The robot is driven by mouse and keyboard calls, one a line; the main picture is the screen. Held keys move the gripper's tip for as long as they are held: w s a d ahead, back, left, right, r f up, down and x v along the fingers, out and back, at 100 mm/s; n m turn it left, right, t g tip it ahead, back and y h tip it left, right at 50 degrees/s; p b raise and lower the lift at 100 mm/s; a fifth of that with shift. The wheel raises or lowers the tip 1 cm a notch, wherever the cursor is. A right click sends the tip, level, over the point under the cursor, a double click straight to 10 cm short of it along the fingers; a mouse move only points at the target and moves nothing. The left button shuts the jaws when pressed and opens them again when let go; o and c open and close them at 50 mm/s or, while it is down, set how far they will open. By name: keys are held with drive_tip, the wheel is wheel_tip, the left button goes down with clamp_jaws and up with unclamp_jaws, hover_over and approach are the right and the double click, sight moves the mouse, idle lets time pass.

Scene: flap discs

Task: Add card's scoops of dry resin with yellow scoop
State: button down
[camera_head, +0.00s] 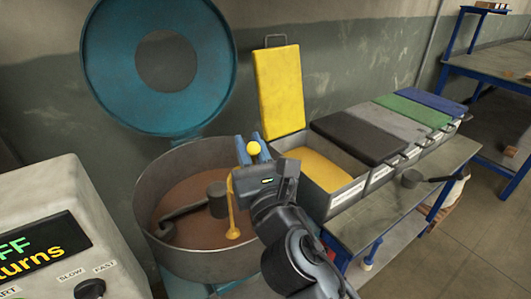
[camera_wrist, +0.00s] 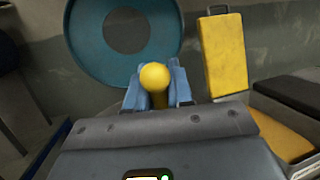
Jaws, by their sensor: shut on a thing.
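My gripper (camera_head: 252,152) is at the right side of the round mixing pan (camera_head: 146,218), above its rim. Its blue fingers are shut on a yellow handle with a round knob, which I take for the yellow scoop (camera_head: 254,148). The knob also shows between the fingers in the wrist view (camera_wrist: 155,76). A narrow yellow shape (camera_head: 232,208) runs down into the pan and ends in a small yellow blob; I cannot tell whether it is scoop or falling powder. The scoop's cup is not clearly visible. An open bin (camera_head: 345,197) of yellow powder stands right of the gripper.
The pan holds brown material and a dark mixing arm (camera_head: 185,209); its blue lid (camera_head: 108,105) stands raised. The yellow bin lid (camera_head: 279,92) is upright. Closed black, grey, green and blue lids follow rightward. A dark scoop (camera_head: 411,179) lies by the bins. A control box (camera_head: 60,200) stands left.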

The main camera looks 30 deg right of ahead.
drive_tip(key=a+f+n+t+y, duration=0.1)
drive_tip(key=a+f+n+y, duration=0.2)
drive_tip(key=a+n+y, duration=0.4)
drive_tip(key=shift+a+n+t, duration=0.3)
drive_tip(key=shift+a+n, duration=2)
drive_tip(key=shift+n, duration=1.9)
